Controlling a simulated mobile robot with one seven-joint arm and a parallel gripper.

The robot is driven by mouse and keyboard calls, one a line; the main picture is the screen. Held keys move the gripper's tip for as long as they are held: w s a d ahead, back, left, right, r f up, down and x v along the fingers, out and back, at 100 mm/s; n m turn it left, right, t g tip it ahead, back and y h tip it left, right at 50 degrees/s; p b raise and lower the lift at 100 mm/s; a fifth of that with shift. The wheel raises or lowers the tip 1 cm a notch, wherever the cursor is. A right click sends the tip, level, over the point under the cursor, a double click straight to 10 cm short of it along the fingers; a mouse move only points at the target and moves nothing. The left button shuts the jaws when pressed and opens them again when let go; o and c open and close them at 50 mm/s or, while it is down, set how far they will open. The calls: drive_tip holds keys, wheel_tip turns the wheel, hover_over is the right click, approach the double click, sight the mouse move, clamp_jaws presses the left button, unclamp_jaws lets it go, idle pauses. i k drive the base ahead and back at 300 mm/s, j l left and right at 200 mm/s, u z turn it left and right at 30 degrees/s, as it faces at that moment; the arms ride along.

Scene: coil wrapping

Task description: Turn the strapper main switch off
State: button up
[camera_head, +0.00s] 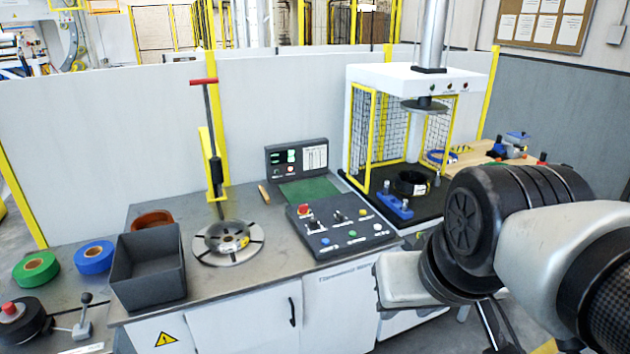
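A sloped dark control panel (342,228) sits on the grey bench. It carries a red knob (304,210) at its upper left, black switches (338,215) near the middle, and blue, green, yellow and white buttons. I cannot read its labels, so I cannot tell which control is the strapper main switch or how it is set. My arm reaches in from the right, and its pale end part hangs in front of the bench, right of and below the panel. My gripper's fingers do not show.
A press with a yellow mesh guard (361,135) stands behind my arm. A dark bin (149,268), a round turntable (229,242) and an upright red-handled tool (211,140) are on the bench at left. A lever (86,299) is at the lower left.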

sight(302, 210)
drive_tip(key=i+l+u, duration=0.1)
drive_tip(key=i+u, duration=0.15)
drive_tip(key=i, duration=0.25)
drive_tip(key=i+l+u, duration=0.25)
drive_tip(key=i, duration=0.2)
drive_tip(key=i+l+u, duration=0.25)
drive_tip(key=i, duration=0.2)
drive_tip(key=i+l+z, duration=0.1)
drive_tip(key=l, duration=0.3)
drive_tip(key=i, duration=0.1)
